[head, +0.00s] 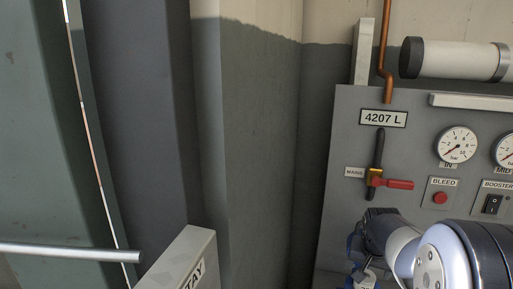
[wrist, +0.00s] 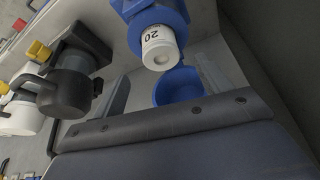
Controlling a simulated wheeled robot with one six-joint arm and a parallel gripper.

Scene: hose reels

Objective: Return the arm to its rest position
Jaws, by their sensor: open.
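My gripper (wrist: 160,74) is open in the wrist view, its two grey fingers apart with nothing gripped between them. A white cartridge marked 20 (wrist: 160,48) hangs out of a blue housing (wrist: 152,14) just past the fingers. A blue bowl (wrist: 176,88) shows behind and between the fingers, partly hidden by my gripper's body; I cannot tell what it rests on. In the head view my arm reaches in at the lower right in front of the panel, and its fingers cannot be made out there.
A grey panel (head: 345,130) carries a 4207 L label, a red-handled valve (head: 390,183), gauges (head: 457,146) and a red bleed button (head: 440,198). Dark-capped canisters (wrist: 70,80) sit left of my gripper.

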